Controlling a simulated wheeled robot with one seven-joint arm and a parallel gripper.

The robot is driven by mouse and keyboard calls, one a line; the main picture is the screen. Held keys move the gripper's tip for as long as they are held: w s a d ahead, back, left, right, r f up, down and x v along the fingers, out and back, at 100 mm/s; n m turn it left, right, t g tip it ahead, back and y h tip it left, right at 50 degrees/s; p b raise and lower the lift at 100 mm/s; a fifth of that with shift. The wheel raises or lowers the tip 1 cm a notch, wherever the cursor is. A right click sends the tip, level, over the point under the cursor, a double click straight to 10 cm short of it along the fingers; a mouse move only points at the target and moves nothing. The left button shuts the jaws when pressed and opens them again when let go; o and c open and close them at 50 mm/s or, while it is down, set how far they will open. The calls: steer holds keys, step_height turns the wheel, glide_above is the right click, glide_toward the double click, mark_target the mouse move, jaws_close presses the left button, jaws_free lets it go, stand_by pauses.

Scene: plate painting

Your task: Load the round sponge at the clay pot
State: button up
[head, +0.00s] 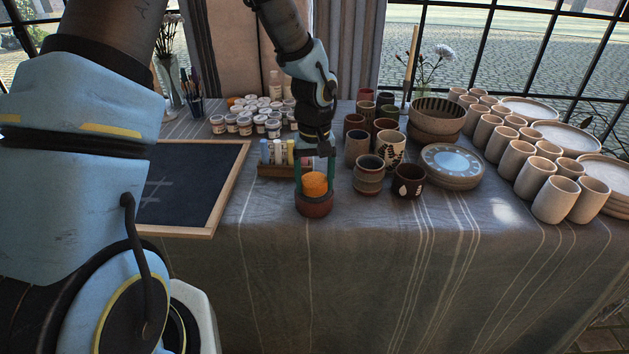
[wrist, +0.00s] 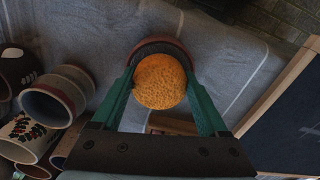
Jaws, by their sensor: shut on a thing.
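The round orange sponge (head: 315,181) is between the teal fingers of my gripper (head: 315,186), which is shut on it. The brown clay pot (head: 315,207) stands directly under the sponge near the table's front edge. In the head view the sponge's lower part meets the pot's mouth; I cannot tell whether it touches the inside. In the wrist view the sponge (wrist: 160,81) fills the space between the fingertips (wrist: 160,86), and the pot's dark rim (wrist: 162,43) shows behind it.
A framed chalkboard (head: 190,190) lies to the left. A wooden holder (head: 277,170) with small bottles stands close behind the gripper. Painted cups (head: 369,177), a dark cup (head: 408,184) and stacked plates (head: 453,164) are to the right. Paint jars (head: 245,126) are behind. Cloth in front is clear.

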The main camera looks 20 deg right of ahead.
mark_target(314, 179)
stand_by(0.5)
steer(key=shift+r+p, duration=2.7)
steer(key=shift+r, duration=0.8)
steer(key=shift+f, duration=0.1)
